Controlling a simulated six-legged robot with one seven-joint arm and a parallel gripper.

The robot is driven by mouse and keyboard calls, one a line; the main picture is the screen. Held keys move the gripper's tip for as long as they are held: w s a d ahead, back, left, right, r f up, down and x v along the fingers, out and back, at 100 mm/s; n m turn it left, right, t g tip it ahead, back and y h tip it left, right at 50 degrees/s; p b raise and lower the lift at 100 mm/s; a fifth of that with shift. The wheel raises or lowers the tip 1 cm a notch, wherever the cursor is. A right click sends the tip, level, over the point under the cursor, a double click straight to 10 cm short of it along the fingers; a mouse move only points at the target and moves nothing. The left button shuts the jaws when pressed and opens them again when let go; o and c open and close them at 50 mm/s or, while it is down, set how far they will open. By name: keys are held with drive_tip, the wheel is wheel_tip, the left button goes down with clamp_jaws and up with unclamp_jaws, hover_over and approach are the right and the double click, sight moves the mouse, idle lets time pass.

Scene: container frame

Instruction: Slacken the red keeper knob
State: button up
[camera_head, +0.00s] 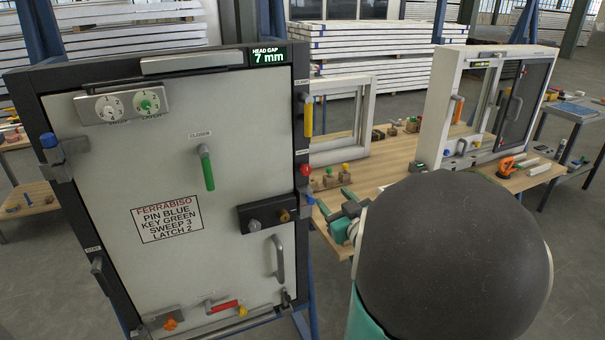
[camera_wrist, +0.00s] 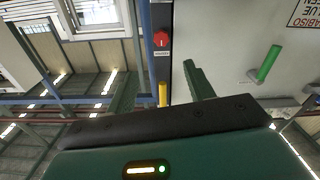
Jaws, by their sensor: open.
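The red keeper knob (camera_head: 306,170) sits on the dark right edge of the door frame in the head view. In the wrist view the red knob (camera_wrist: 161,39) is on the dark strip, above and between my two green fingers. My gripper (camera_head: 334,201) is open and empty, just right of and slightly below the knob in the head view. In the wrist view my gripper (camera_wrist: 160,78) has its fingers spread, apart from the knob. A small label by the knob is too small to read. My large dark arm link hides part of the bench behind.
A yellow clamp handle (camera_head: 308,119) is above the knob on the same frame edge, and a blue part (camera_head: 309,199) is below it. The door panel (camera_head: 150,260) carries a green handle (camera_head: 207,168) and dials. A wooden bench (camera_head: 385,170) stands behind.

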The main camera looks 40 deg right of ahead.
sight(307, 172)
drive_tip(key=x, duration=1.4)
drive_tip(key=shift+a+f, duration=0.15)
drive_tip(key=shift+a, duration=0.05)
drive_tip(key=shift+s, duration=0.1)
drive_tip(key=c, duration=1)
